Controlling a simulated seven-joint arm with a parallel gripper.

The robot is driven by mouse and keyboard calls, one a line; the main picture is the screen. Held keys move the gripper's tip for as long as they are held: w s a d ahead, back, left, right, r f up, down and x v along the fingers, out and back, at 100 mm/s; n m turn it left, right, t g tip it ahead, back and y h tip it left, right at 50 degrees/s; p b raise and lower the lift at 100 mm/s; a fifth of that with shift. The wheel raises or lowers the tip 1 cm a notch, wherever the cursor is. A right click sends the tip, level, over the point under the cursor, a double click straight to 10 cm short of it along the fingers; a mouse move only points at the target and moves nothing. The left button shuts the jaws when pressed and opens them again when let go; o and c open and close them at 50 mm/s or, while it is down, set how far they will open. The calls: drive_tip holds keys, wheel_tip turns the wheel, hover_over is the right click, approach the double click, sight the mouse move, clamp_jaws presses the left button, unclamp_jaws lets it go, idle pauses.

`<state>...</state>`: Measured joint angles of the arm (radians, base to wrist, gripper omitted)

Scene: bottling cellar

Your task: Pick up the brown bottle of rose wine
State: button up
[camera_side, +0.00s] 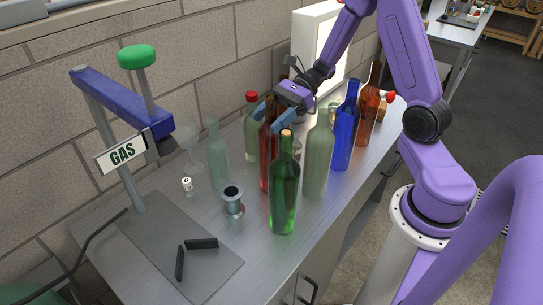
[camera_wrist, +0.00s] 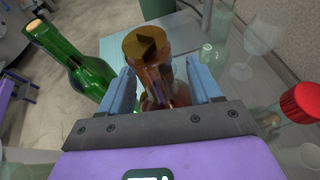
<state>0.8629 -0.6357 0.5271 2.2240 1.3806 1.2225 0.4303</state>
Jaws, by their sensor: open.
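A brown bottle (camera_side: 267,172) stands upright on the metal counter, partly hidden behind a green bottle in the side view. My gripper (camera_side: 274,118) is at its neck, with the blue fingers open. In the wrist view the brown bottle (camera_wrist: 155,62) is between the two fingers of my gripper (camera_wrist: 160,88), one on each side of the neck. I cannot tell whether either finger touches the glass. Its label and contents cannot be made out.
The green bottle (camera_side: 284,196) stands close in front, and also shows left of the fingers (camera_wrist: 78,62). A pale bottle (camera_side: 318,162), blue bottle (camera_side: 346,130) and another brown bottle (camera_side: 368,112) stand right. A red-capped bottle (camera_side: 252,137) stands behind.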

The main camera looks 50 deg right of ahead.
clamp_jaws()
drive_tip(key=shift+r, duration=0.1)
idle(1.2)
